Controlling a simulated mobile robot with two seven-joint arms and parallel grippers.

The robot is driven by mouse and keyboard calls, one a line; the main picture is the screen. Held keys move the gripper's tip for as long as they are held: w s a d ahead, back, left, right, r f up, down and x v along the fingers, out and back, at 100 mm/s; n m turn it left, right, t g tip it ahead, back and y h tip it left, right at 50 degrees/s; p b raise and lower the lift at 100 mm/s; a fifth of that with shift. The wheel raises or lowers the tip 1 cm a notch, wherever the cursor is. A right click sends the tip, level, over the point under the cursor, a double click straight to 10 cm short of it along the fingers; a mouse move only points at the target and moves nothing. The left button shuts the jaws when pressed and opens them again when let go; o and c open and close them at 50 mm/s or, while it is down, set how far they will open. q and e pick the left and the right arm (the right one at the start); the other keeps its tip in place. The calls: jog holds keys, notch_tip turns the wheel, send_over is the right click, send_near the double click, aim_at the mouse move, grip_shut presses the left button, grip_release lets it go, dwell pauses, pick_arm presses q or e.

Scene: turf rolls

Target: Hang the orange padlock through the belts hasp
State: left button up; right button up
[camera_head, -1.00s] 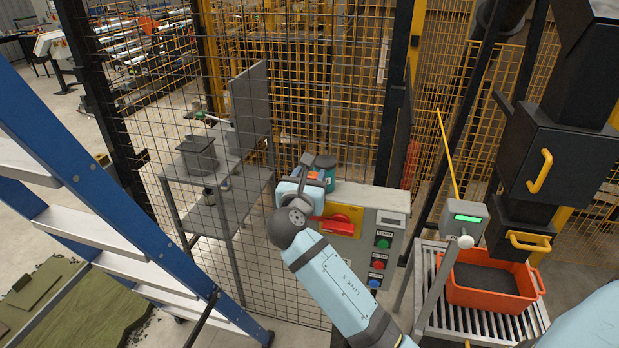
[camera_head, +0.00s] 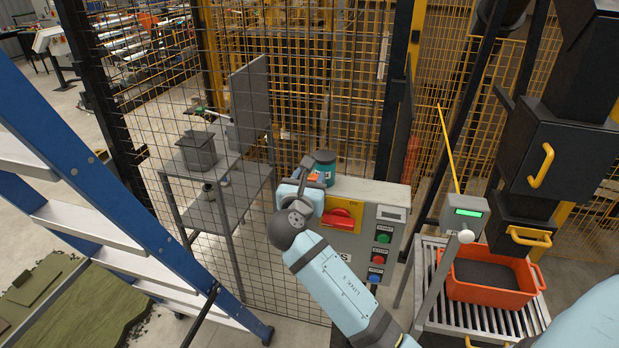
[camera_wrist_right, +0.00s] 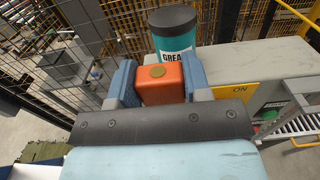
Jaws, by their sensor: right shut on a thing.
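My right gripper (camera_head: 308,181) is shut on the orange padlock (camera_wrist_right: 160,82), whose body sits between the two blue fingers in the wrist view. In the head view only a small orange part of the padlock (camera_head: 314,176) shows; its shackle cannot be made out. The gripper is at the left end of a grey control box (camera_head: 365,195), close to a red switch handle (camera_head: 342,218) on a yellow plate. The hasp cannot be made out clearly. My left gripper is not in view.
A teal grease tin (camera_head: 324,172) stands behind the padlock, also in the wrist view (camera_wrist_right: 174,36). Mesh fencing (camera_head: 330,80) rises behind the box. A blue ladder (camera_head: 110,215) is at left; an orange crate (camera_head: 490,290) stands on rollers at right.

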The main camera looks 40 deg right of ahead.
jog(key=shift+f+b, duration=0.45)
jog(key=shift+f, duration=1.05)
jog(key=o, duration=1.1)
jog(key=shift+c, duration=0.2)
